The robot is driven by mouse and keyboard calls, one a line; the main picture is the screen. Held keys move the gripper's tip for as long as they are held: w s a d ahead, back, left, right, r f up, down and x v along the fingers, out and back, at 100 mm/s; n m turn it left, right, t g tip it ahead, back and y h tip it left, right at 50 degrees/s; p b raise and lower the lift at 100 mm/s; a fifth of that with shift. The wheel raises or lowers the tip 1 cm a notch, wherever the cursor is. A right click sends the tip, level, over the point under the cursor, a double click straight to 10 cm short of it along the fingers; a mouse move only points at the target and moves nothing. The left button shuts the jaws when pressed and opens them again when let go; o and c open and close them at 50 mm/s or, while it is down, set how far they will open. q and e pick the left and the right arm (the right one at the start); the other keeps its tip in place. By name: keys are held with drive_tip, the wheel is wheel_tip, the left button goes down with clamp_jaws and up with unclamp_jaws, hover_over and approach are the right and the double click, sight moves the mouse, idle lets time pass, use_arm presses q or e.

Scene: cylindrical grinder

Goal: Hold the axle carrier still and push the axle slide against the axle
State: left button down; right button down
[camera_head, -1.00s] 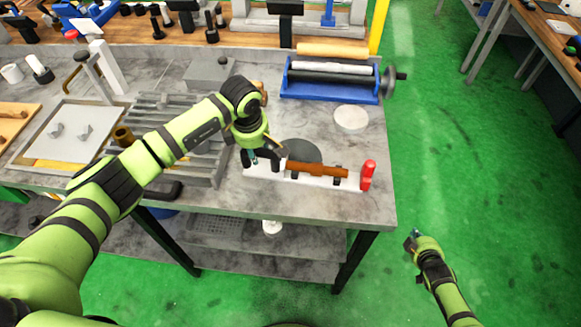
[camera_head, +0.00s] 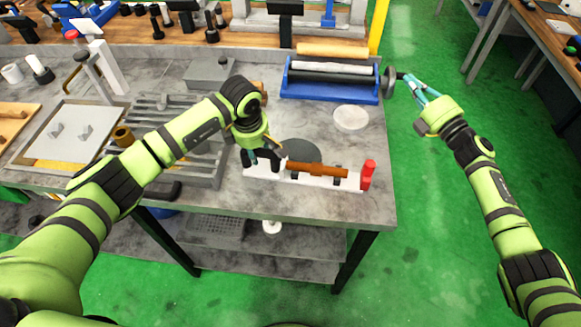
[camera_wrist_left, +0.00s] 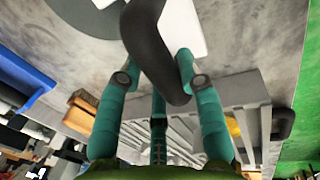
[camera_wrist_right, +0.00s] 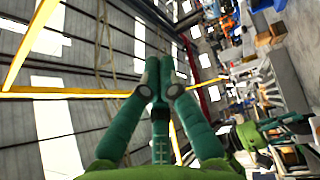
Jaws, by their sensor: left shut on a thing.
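The axle carrier (camera_head: 312,182) is a long white plate on the grey table near its front edge. The brown-orange axle (camera_head: 317,170) lies along it in dark supports. The red axle slide (camera_head: 367,175) stands at the carrier's right end; whether it touches the axle is too small to tell. My left gripper (camera_head: 260,161) is at the carrier's left end. In the left wrist view, my left gripper (camera_wrist_left: 158,68) is shut on a black curved handle (camera_wrist_left: 150,35). My right gripper (camera_head: 412,84) is raised beyond the table's right edge; its fingers are together and empty in the right wrist view (camera_wrist_right: 160,75).
A blue roller unit (camera_head: 330,92) with a dark handwheel (camera_head: 388,82) stands behind, near my right gripper in the picture. A white disc (camera_head: 351,118) and a dark disc (camera_head: 302,151) lie behind the carrier. Green floor (camera_head: 430,230) is clear to the right.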

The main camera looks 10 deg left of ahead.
drive_tip(key=s+a+r+n+g+y, duration=0.1)
drive_tip(key=s+a+n+g+y, duration=0.1)
drive_tip(key=s+a+n+g, duration=0.45)
drive_tip(key=s+a+r+n+g+y, duration=0.15)
drive_tip(key=s+a+n+g, duration=0.25)
drive_tip(key=a+n+g, duration=0.55)
drive_tip(key=s+d+f+n+h, duration=0.3)
drive_tip(key=d+n+h, duration=0.1)
drive_tip(key=d+h, duration=0.25)
drive_tip(key=s+d+f+n+h, duration=0.2)
drive_tip(key=d+f+n+h, duration=0.15)
drive_tip(key=d+h, duration=0.35)
drive_tip(key=shift+h, duration=0.3)
drive_tip(key=shift+a+f, duration=0.25)
drive_tip(key=shift+f, duration=1.25)
drive_tip(key=shift+a+f, duration=0.2)
drive_tip(key=shift+f, duration=1.3)
drive_tip(key=shift+a+f, duration=0.25)
drive_tip(key=shift+f, duration=1.25)
